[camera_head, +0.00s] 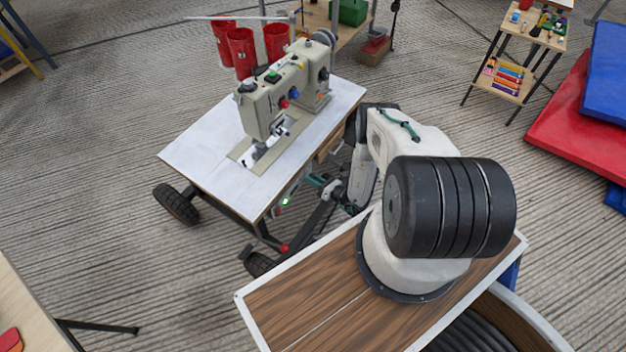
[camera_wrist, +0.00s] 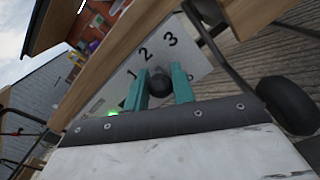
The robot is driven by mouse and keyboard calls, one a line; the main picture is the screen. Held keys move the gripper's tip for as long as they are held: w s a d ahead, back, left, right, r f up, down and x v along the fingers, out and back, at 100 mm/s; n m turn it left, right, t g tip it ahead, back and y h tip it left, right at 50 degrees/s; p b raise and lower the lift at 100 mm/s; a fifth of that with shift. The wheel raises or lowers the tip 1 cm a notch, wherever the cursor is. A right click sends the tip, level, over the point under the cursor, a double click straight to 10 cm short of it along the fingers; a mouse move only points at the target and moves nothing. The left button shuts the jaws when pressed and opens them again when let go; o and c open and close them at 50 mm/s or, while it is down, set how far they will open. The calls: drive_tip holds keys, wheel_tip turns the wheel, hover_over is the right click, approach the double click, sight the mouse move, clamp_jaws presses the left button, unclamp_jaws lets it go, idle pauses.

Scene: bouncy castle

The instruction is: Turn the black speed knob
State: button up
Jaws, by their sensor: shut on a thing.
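The black speed knob (camera_wrist: 160,85) is a small round dark knob on a pale grey panel (camera_wrist: 190,60) marked 1, 2 and 3. The panel sits under the wooden edge of the sewing machine table (camera_head: 205,160). My gripper (camera_wrist: 166,84) has its two teal fingers on either side of the knob, shut on it. In the head view, my gripper (camera_head: 316,181) is small beside the table's right side, and the knob cannot be made out there. Any pointer mark on the knob is not visible.
A beige sewing machine (camera_head: 270,100) with red cones (camera_head: 241,50) stands on the wheeled table. A green light (camera_wrist: 112,113) glows near the panel. A dark wheel (camera_wrist: 287,105) is at the right in the wrist view. A tool cart (camera_head: 515,60) and mats (camera_head: 580,115) stand farther off.

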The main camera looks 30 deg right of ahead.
drive_tip(key=o, duration=0.9)
drive_tip(key=shift+s, duration=0.1)
drive_tip(key=shift+v, duration=3.9)
